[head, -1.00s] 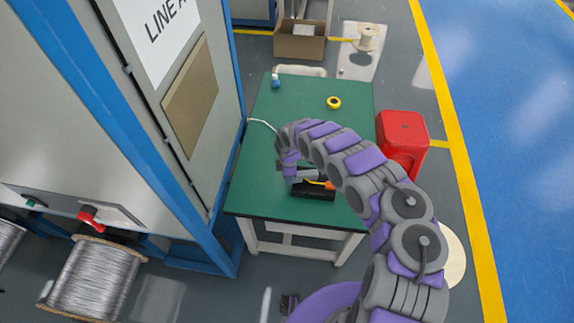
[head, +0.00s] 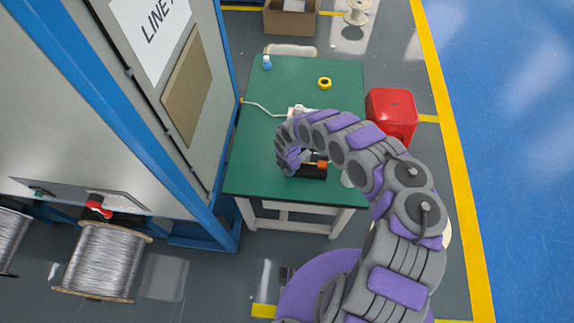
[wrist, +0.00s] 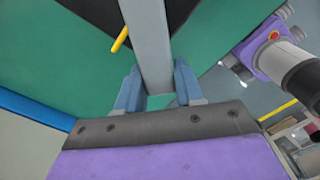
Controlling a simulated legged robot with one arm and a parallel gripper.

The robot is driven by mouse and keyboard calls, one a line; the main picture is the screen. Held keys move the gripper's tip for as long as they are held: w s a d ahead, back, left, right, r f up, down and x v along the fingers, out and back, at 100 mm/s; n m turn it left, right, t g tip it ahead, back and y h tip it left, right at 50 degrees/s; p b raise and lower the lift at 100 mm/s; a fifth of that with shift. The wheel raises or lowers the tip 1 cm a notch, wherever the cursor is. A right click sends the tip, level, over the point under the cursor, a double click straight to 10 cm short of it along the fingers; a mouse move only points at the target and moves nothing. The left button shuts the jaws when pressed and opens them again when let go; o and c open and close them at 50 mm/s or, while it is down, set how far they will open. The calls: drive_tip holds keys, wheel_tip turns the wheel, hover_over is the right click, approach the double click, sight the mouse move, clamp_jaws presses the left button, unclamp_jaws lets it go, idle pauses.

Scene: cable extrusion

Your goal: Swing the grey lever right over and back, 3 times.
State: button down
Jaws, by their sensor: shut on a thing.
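The grey lever (wrist: 148,40) is a straight bar between the two blue-grey fingers of my gripper (wrist: 157,88) in the wrist view. My gripper is shut on it. A yellow rod (wrist: 121,38) and part of a black base (wrist: 88,22) show beside the lever. In the head view, my gripper (head: 293,164) is low over the left end of the black base (head: 312,173), which sits near the front of the green table. An orange part (head: 322,164) is on the base's right. My arm and gripper mostly hide the lever there.
The green table (head: 260,170) also holds a yellow ring (head: 324,83), a blue-capped bottle (head: 267,63) and a white cable (head: 262,107). A tall cabinet (head: 165,110) stands close on the left. A red stool (head: 391,112) stands at the right.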

idle(0.3)
drive_tip(key=c, duration=0.8)
unclamp_jaws()
drive_tip(key=shift+f, duration=0.1)
wheel_tip(320, 180, up, 17)
drive_tip(key=p, duration=0.5)
drive_tip(key=shift+a+r, duration=0.15)
drive_tip(key=shift+r, duration=0.05)
